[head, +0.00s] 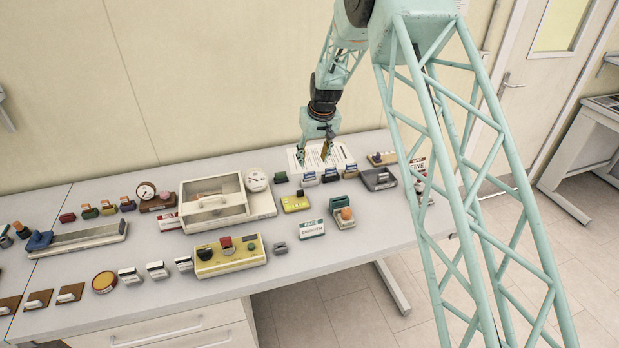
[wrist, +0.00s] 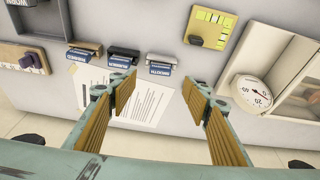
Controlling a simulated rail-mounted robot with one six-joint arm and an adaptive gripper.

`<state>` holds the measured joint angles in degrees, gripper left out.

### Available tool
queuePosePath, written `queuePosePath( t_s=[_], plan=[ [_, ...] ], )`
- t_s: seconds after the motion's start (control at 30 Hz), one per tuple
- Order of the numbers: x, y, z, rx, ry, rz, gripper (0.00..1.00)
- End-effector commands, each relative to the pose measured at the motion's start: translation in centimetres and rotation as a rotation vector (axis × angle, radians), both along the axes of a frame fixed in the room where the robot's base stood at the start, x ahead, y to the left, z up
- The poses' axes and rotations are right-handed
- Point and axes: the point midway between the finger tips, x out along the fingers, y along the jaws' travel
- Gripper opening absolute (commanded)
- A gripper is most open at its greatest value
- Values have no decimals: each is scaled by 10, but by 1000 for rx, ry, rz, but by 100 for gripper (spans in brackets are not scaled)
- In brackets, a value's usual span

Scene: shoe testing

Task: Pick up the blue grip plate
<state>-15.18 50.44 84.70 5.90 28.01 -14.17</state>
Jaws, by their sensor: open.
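My gripper (head: 314,156) is open and empty over the back of the table, above a printed sheet (head: 341,157). In the wrist view my gripper (wrist: 159,84) has its ridged tan pads wide apart. Three small blocks with blue labels lie in a row just beyond the fingertips: a left one (wrist: 84,46), a middle one (wrist: 123,52) and a right one (wrist: 161,60). None is between the pads. A small dark blue block (head: 128,206) ends a row of coloured blocks at the left. I cannot tell which is the blue grip plate.
A yellow panel (wrist: 207,34) with a dark knob lies near the labelled blocks. A clear-lidded case (head: 214,203) and a round gauge (wrist: 251,91) stand beside it. A yellow control box (head: 230,256) is at the front. The table between them has narrow bare strips.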

Motion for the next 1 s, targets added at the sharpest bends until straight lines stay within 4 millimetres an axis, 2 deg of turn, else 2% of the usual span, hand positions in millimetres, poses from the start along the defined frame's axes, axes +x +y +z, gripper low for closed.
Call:
queuePosePath(
  t_s=[0.5,1.0],
  plan=[
    [13,6,-46,0,1,0,44],
    [15,7,-53,0,0,0,44]
  ],
)
